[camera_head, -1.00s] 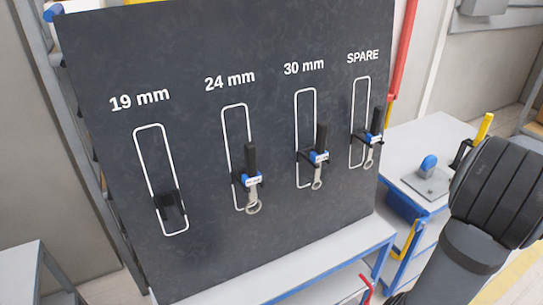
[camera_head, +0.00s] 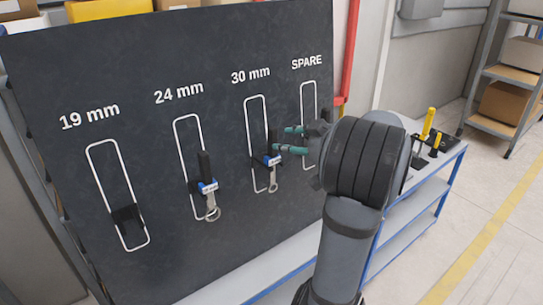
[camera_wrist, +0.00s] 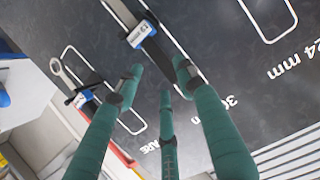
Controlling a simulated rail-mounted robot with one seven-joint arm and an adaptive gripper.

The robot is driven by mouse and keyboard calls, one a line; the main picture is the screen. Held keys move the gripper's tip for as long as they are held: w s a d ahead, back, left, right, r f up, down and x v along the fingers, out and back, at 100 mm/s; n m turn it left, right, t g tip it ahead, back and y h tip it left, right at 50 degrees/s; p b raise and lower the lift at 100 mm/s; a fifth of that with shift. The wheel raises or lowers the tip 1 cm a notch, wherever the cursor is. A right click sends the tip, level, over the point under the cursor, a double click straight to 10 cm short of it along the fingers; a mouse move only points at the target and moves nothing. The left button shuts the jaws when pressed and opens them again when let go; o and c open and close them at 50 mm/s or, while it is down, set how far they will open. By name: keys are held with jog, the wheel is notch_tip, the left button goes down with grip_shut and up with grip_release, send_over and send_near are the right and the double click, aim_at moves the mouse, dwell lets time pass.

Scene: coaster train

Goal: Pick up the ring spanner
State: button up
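A dark board (camera_head: 60,200) has outlined places marked 19 mm, 24 mm, 30 mm and SPARE. A ring spanner (camera_head: 212,213) with a black handle and blue-and-white tag hangs at 24 mm. A second ring spanner (camera_head: 272,187) hangs at 30 mm; its tag (camera_wrist: 141,32) shows in the wrist view, too small to read surely. The 19 mm holder (camera_head: 126,216) is empty. My gripper (camera_head: 290,140), with teal fingers (camera_wrist: 160,75) spread and empty, is close to the 30 mm spanner's handle.
A workbench (camera_head: 438,170) with a yellow-handled tool (camera_head: 428,122) stands right of the board, partly behind my arm. A shelf with boxes (camera_head: 505,103) is at the far right. A red pipe (camera_head: 352,50) runs beside the board. Floor at the right is clear.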

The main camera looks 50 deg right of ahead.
aim_at(277, 142)
jog(key=x, duration=0.7)
jog(key=shift+w+d+f, duration=0.1)
jog(key=shift+w+d, duration=0.05)
jog(key=shift+w, duration=0.1)
jog(key=shift+s, duration=0.1)
jog(key=shift+c, duration=0.3)
grip_shut()
